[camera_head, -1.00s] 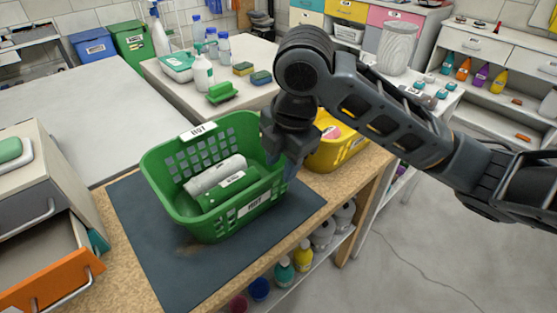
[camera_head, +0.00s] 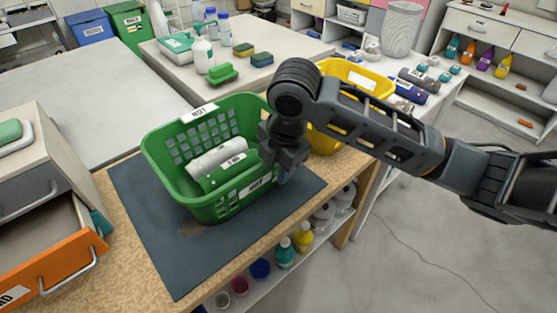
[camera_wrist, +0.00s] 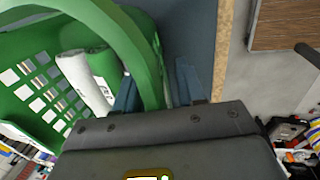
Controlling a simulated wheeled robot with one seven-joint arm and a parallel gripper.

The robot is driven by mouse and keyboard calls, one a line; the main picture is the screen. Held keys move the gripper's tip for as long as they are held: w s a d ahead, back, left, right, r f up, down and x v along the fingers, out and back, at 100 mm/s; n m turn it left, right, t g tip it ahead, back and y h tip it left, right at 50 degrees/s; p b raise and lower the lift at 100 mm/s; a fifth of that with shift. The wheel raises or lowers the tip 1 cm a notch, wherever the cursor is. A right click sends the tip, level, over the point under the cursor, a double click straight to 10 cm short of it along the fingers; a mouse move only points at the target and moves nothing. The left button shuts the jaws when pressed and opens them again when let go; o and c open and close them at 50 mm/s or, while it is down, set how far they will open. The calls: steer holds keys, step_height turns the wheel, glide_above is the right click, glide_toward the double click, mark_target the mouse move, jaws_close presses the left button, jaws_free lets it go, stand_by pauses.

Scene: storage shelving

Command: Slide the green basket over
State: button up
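The green basket (camera_head: 205,207) stands upright on a dark mat (camera_head: 185,265) on the wooden bench. It holds a white roll (camera_head: 218,158) and a green labelled roll (camera_head: 228,175). My gripper (camera_head: 288,172) points down at the basket's right side. In the wrist view, my gripper (camera_wrist: 157,88) has its two blue fingers apart, one on each side of the green basket's rim and wall (camera_wrist: 145,45). A gap shows between the wall and the right finger. The fingertips are largely hidden in the head view.
A yellow basket (camera_head: 328,143) stands behind my arm, to the right. An open orange drawer (camera_head: 55,270) is at the left. Bare mat lies in front of and to the right of the green basket. Several bottles stand on the shelf below.

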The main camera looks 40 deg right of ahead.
jaws_close()
stand_by(0.3)
steer(key=shift+w, duration=0.1)
